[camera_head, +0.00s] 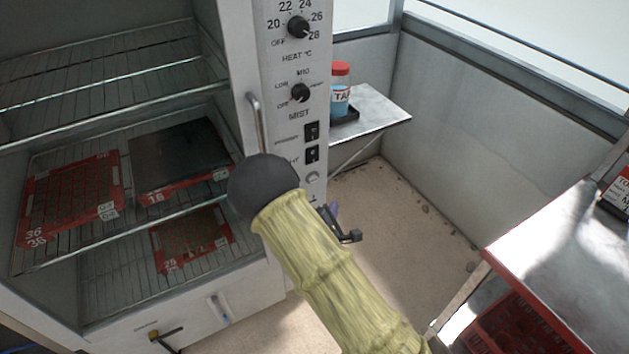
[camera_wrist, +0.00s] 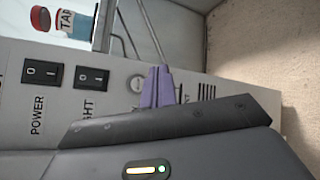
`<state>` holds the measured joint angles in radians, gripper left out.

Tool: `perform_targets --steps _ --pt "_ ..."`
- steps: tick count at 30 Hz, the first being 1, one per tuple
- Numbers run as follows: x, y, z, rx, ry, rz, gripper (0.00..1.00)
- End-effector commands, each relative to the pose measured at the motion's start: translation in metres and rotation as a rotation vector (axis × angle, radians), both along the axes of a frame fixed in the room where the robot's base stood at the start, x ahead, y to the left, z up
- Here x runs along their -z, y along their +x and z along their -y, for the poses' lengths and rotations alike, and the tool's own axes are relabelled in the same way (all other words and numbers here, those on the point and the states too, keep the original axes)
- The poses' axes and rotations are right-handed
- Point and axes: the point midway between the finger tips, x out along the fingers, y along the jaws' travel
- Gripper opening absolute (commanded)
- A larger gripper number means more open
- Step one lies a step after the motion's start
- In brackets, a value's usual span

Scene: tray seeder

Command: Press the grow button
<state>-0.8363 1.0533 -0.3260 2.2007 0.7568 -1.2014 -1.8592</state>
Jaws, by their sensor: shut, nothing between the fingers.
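The control panel (camera_head: 297,95) runs down the front of the white cabinet. A round pale button (camera_head: 312,178) sits below the power and light switches; it also shows in the wrist view (camera_wrist: 136,84). Its label is hidden, so I cannot read whether it says grow. My gripper (camera_wrist: 159,70) has purple fingers, shut and empty, just right of the round button in the wrist view. I cannot tell whether they touch the panel. In the head view my gripper (camera_head: 333,209) is mostly hidden behind my arm.
The power switch (camera_wrist: 42,74) and light switch (camera_wrist: 91,79) are close by. A vertical door handle (camera_head: 258,122) stands beside the panel. Wire shelves (camera_head: 110,95) hold red seed trays. A red-capped bottle (camera_head: 340,88) stands on a side shelf (camera_head: 385,108). A red-edged table (camera_head: 560,240) is at right.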

Motion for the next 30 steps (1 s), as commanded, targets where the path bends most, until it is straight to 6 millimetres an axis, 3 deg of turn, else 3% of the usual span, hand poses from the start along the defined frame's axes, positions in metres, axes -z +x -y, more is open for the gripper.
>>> perform_targets --steps 21,30 --pt "-0.001 0.063 -0.042 0.000 0.002 0.000 0.00" --pt "0.000 0.071 -0.048 0.001 0.002 -0.001 0.00"
